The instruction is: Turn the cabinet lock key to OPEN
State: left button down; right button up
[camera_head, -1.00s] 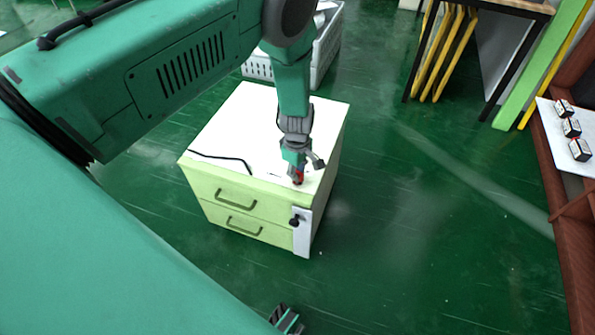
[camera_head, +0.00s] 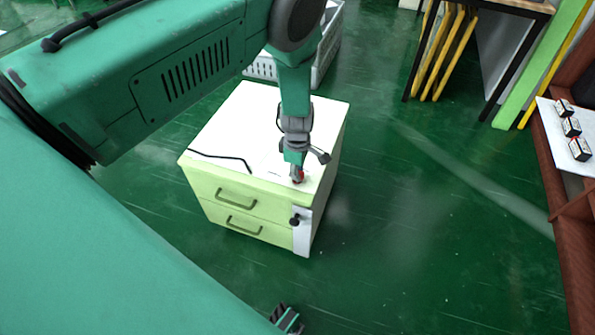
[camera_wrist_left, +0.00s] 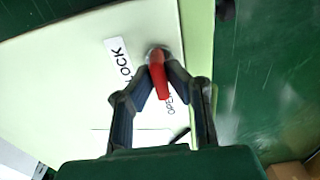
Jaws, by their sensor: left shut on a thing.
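The pale green cabinet (camera_head: 232,184) has a white top, with a red lock key (camera_head: 298,176) near its front right corner. In the left wrist view the red key (camera_wrist_left: 159,80) sits between the fingertips of my left gripper (camera_wrist_left: 160,70), which is closed on it. A LOCK label (camera_wrist_left: 119,58) lies left of the key. The key's handle points down in the picture, its end close to the partly hidden OPEN lettering (camera_wrist_left: 170,104). In the head view my left gripper (camera_head: 297,170) points down at the key. Part of my right gripper (camera_head: 288,320) shows at the bottom edge; its fingers are unclear.
A black cable (camera_head: 225,158) lies on the cabinet top. A black knob (camera_head: 295,220) sits on the cabinet's front right edge. A grey crate (camera_head: 325,50) stands behind. Small boxes (camera_head: 571,127) sit on a shelf at right. The green floor right of the cabinet is clear.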

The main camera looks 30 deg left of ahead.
pick_arm(q)
jog(key=c, duration=1.6)
grip_release()
jog(key=shift+w+d+f, duration=0.1)
jog(key=shift+r, duration=0.25)
notch_tip(320, 180, up, 11)
jog(key=shift+r, duration=0.2)
